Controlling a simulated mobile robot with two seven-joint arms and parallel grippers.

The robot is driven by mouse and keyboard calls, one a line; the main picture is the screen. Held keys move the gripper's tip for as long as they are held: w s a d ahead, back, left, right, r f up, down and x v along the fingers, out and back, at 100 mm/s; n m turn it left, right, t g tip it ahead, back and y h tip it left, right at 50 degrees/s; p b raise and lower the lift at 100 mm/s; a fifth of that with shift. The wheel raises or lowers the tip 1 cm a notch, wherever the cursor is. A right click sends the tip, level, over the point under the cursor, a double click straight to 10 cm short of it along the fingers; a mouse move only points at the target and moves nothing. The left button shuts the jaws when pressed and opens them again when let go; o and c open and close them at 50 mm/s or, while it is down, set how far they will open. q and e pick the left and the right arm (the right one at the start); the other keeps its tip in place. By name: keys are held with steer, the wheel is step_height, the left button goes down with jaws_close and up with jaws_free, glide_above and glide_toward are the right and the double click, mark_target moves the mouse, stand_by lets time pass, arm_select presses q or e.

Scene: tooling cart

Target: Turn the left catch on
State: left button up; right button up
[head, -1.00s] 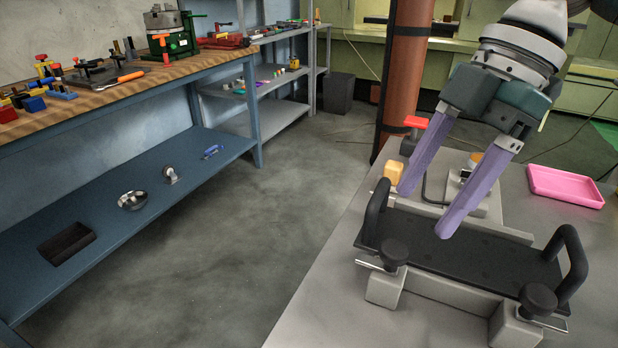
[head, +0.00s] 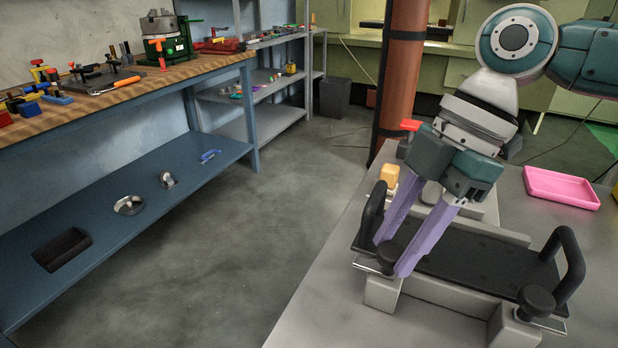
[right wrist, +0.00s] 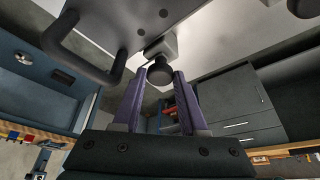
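The left catch is a black round knob (head: 389,254) on a pale block at the near left corner of a dark plate (head: 470,266) with two black loop handles. My right gripper (head: 391,257) is open, its two purple fingers pointing down on either side of this knob. In the right wrist view the knob (right wrist: 160,72) shows between the fingertips (right wrist: 160,80), with gaps at both sides; I cannot tell whether either finger touches it. A second black knob (head: 536,300) is at the plate's near right corner. My left gripper is not in view.
A pink tray (head: 562,188) lies at the back right of the grey table. A yellow block (head: 389,174) and a red handle (head: 411,125) stand behind the plate. A blue shelf bench (head: 130,190) is across the floor at left.

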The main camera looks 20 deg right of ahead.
jaws_close()
steer(key=shift+s+r+m+p, duration=0.1)
steer(key=shift+r+m+p, duration=0.1)
steer(key=shift+m+p, duration=0.5)
steer(key=m+t+h+p, duration=0.1)
steer(key=m+p, duration=0.3)
steer(key=p, duration=0.1)
steer(key=m+t+p, duration=0.1)
steer(key=m+p, duration=0.2)
steer(key=p, duration=0.2)
steer(key=m+t+h+p, duration=0.1)
steer(key=m+p, duration=0.3)
steer(key=p, duration=0.1)
steer(key=shift+s+a+r+m+t+h+p, duration=0.1)
steer(key=shift+s+a+m+t+h+p, duration=0.2)
steer(key=shift+a+t+p, duration=0.1)
steer(key=shift+m+h+p, duration=0.5)
steer(key=shift+m+p, duration=0.3)
steer(key=shift+m, duration=0.4)
steer(key=shift+a+f+m+h+p, duration=0.1)
steer(key=shift+f+m+h+p, duration=0.15)
steer(key=shift+m+h+p, duration=0.65)
steer(key=shift+m+y, duration=0.3)
steer(key=shift+m, duration=0.3)
